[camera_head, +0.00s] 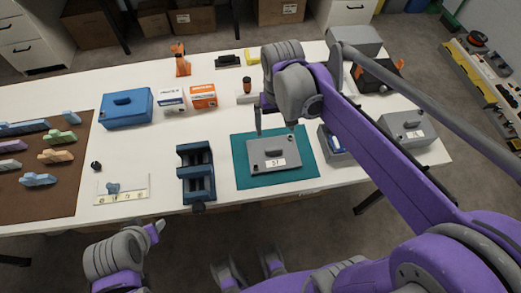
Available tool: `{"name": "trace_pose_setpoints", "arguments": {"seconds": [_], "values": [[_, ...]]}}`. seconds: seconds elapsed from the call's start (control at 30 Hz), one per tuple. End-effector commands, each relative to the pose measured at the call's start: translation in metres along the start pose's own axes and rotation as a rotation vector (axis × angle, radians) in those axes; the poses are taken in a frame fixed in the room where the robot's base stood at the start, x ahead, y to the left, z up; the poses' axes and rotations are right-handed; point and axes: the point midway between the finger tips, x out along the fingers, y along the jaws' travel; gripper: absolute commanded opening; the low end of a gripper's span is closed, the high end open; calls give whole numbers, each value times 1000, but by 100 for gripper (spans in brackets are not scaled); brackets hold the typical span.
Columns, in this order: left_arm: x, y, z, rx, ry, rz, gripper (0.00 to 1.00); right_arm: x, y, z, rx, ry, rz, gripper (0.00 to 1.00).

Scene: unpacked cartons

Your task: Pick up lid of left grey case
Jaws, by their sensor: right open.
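The left grey case (262,163) lies on a teal mat (246,178) near the table's front edge. Its flat grey lid (285,148) has a dark handle and a white label, and seems to sit on the case. My right gripper (275,127) points down at the case's far edge with its fingers apart, with nothing seen between them. Whether it touches the lid cannot be told.
A dark blue vise-like fixture (196,172) stands just left of the mat. A blue case (127,109) and small cartons (203,96) stand farther back. White table shows bare between them.

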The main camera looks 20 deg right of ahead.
Motion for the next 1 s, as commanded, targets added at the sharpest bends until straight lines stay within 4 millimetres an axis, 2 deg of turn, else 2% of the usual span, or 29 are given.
{"name": "trace_pose_setpoints", "arguments": {"seconds": [0.07, 0.3, 0.57, 0.8, 1.0], "values": [[1, 0, 0, 0, 0, 0, 50, 5, 0, 1, 0, 0, 0, 100], [5, 0, 4, 0, -2, 0, 50, 43, 0, 1, 0, 0, 0, 100], [7, 0, 5, 0, -3, 0, 50, 64, -1, 1, 0, 0, 0, 100], [11, 0, 8, 0, -5, 0, 50, 100, -2, 2, 0, 0, 0, 100], [11, 0, 8, 0, -5, 0, 50, 108, -2, 2, 0, 0, 0, 100]]}}
